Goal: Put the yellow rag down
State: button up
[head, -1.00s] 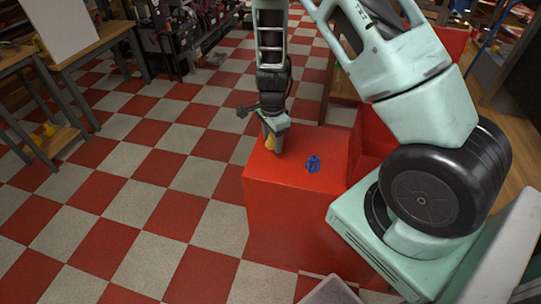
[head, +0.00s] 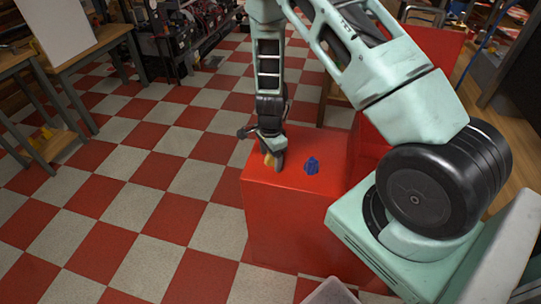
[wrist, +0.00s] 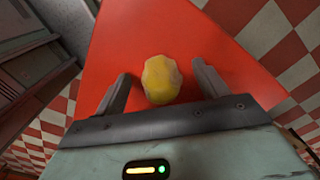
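The yellow rag (wrist: 161,80) is a small crumpled lump lying on the red box top. In the wrist view it sits between the two fingers of my gripper (wrist: 163,90), with a gap on each side. The fingers are spread and do not touch it. In the head view my gripper (head: 274,156) is low over the near-left part of the box top. The rag (head: 268,159) shows there only as a small yellow patch, partly hidden by the fingers.
A dark blue crumpled thing (head: 312,166) lies on the red box (head: 290,215), just right of my gripper. Checkered floor (head: 150,215) lies open to the left. A wooden table (head: 90,50) stands at the far left.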

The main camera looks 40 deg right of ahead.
notch_tip(320, 180, up, 12)
jog(key=s+a+r+n+y, duration=0.1)
jog(key=s+a+r+n, duration=0.4)
jog(key=a, duration=0.4)
jog(key=s+a+r+n+y, duration=0.1)
jog(key=s+a+r+n, duration=0.2)
jog(key=a+r+n, duration=0.5)
jog(key=s+a+r+n, duration=0.2)
jog(key=s+a+n, duration=0.1)
jog(key=s+n, duration=0.4)
jog(key=s+a+r+n+h, duration=0.1)
jog(key=s+a+r+n, duration=0.1)
jog(key=s+a+n, duration=0.2)
jog(key=s+n, duration=0.3)
jog(key=s, duration=0.2)
jog(key=shift+r+p, duration=0.3)
jog(key=shift+p, duration=0.05)
jog(key=shift+o, duration=0.6)
jog(key=shift+s+a, duration=0.1)
